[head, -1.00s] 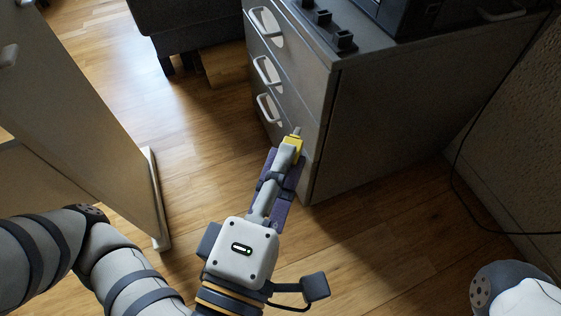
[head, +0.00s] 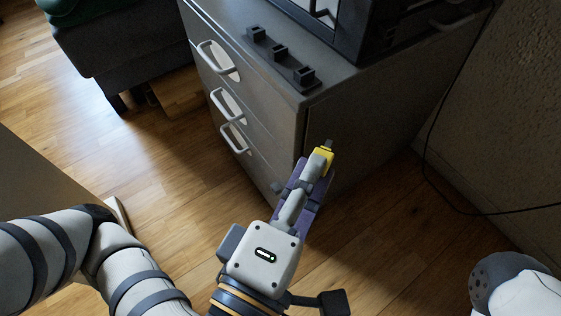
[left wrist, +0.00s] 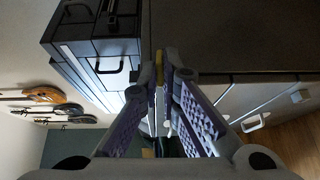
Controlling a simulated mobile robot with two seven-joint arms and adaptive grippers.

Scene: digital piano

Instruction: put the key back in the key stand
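The key (head: 322,157) has a yellow body and a short dark tip. My left gripper (head: 315,172) is shut on it, with the tip pointing away past the fingers. The yellow also shows between the fingertips in the left wrist view (left wrist: 159,70). In the head view, gripper and key appear in front of the cabinet's near corner. The key stand (head: 281,59) is a dark strip with three raised blocks on the cabinet top, up and left of the key in the picture. My right gripper is out of view.
The grey cabinet (head: 350,120) has three drawers with handles on its left face. A black device (head: 345,25) stands on top behind the key stand. A cable (head: 428,165) hangs along the right wall. Guitars (left wrist: 45,96) hang on a wall in the wrist view.

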